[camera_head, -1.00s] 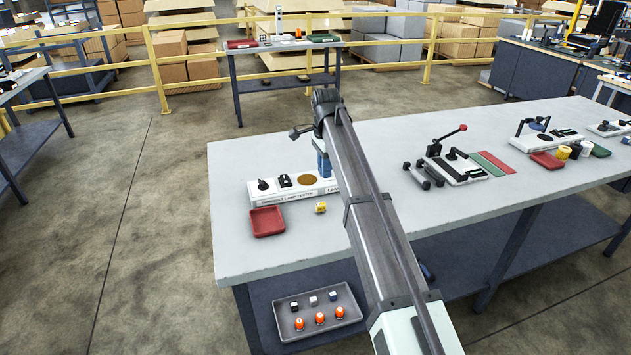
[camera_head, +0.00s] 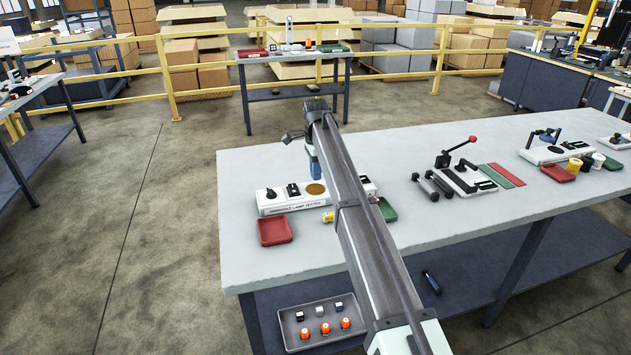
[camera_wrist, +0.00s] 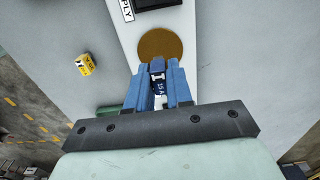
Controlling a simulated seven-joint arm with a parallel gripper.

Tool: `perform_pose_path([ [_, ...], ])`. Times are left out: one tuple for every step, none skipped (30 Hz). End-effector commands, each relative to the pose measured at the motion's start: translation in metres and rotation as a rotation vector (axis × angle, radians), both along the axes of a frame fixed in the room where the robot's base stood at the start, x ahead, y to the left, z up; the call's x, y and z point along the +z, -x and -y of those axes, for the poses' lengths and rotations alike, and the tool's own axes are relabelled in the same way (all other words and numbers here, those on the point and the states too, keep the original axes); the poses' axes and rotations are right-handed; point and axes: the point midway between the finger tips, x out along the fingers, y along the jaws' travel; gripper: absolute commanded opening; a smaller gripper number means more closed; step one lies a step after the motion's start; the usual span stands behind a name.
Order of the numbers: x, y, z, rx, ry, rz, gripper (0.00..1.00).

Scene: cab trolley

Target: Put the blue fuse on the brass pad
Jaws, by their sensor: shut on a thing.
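My gripper (camera_wrist: 158,72) has blue fingers and is shut on the blue fuse (camera_wrist: 158,68), a small dark blue and white piece with a label that seems to read 15 A. The fingers hide its sides. The brass pad (camera_wrist: 160,44) is a round disc on the white lamp tester block, just ahead of the fingertips in the wrist view. In the head view the gripper (camera_head: 315,174) points down and appears above the brass pad (camera_head: 315,189). I cannot tell the height of the gap. The fuse is not distinguishable in the head view.
The lamp tester block (camera_head: 285,207) also carries a black knob and switch. A yellow fuse (camera_wrist: 85,64) lies on the bench beside it. A red tray (camera_head: 274,232) and a green tray (camera_head: 387,210) are nearby. A lever fixture (camera_head: 462,178) stands farther right.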

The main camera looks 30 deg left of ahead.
Motion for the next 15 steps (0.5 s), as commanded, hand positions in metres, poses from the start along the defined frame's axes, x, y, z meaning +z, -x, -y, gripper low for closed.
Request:
perform_pose_path([
  [-0.004,0.0,0.0,0.0,0.0,0.0,0.0],
  [-0.005,0.0,0.0,0.0,0.0,0.0,0.0],
  [-0.008,0.0,0.0,0.0,0.0,0.0,0.0],
  [-0.011,0.0,0.0,0.0,0.001,-0.001,0.0],
  [-0.015,0.0,0.0,0.0,0.001,-0.001,0.0],
  [-0.02,0.0,0.0,0.0,0.001,-0.001,0.0],
  [-0.023,0.001,0.0,0.0,0.001,-0.001,0.0],
  [-0.027,0.001,0.001,0.0,0.001,-0.001,0.0],
  [-0.032,0.0,0.0,0.0,0.001,-0.001,0.0],
  [-0.035,0.0,0.0,0.0,0.001,-0.001,0.0],
  [-0.037,0.0,0.0,0.0,0.0,0.0,0.0],
  [-0.039,0.0,0.0,0.0,0.0,0.0,0.0],
  [-0.039,0.0,0.0,0.0,0.0,0.0,0.0],
  [-0.039,0.0,0.0,0.0,0.0,0.0,0.0],
  [-0.039,0.0,0.0,0.0,0.0,0.0,0.0],
])
